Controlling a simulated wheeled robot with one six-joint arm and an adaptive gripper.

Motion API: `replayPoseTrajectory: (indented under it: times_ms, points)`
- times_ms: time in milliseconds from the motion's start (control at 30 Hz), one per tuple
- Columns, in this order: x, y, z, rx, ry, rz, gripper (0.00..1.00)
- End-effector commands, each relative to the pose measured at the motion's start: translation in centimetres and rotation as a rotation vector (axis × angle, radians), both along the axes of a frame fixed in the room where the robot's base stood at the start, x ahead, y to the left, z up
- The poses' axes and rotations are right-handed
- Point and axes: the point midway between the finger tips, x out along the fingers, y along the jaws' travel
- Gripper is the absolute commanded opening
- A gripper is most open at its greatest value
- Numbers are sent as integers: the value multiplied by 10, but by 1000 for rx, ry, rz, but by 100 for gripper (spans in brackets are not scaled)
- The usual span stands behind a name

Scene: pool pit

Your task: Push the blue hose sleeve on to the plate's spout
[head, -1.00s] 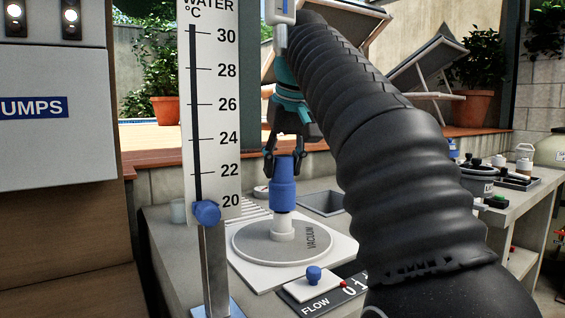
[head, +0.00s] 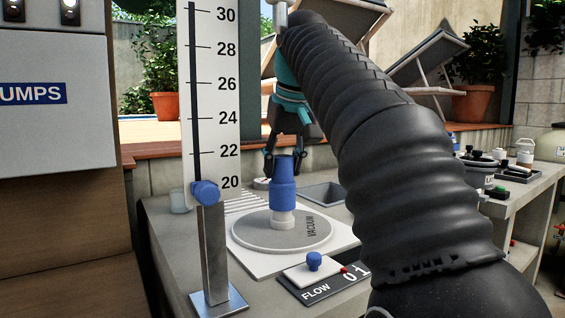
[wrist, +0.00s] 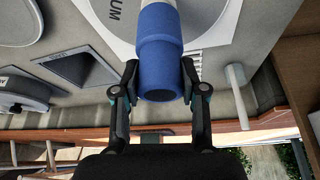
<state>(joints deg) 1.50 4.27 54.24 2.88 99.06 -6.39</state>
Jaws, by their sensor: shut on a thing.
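The blue hose sleeve (head: 283,186) stands upright over the white spout (head: 283,220) at the middle of the round grey plate (head: 250,234) marked VACUUM. A short white length of the spout shows below the sleeve; how far the spout reaches inside is hidden. My gripper (head: 284,164) is shut on the upper end of the sleeve from above, one finger on each side. In the wrist view the sleeve (wrist: 161,60) lies between my fingertips (wrist: 160,82), its dark open end towards me. A bit of the white spout shows at the top edge.
A FLOW panel (head: 322,280) with a blue knob lies in front of the plate. A sink (head: 325,195) is behind right. Pots and a tray (head: 515,178) stand farther right.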

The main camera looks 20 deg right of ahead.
Motion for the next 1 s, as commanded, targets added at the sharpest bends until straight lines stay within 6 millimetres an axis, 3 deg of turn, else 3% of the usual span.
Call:
replayPoseTrajectory:
  times_ms: [1000]
  points:
    - [0, 0, -17, 0, 0, 0, 8]
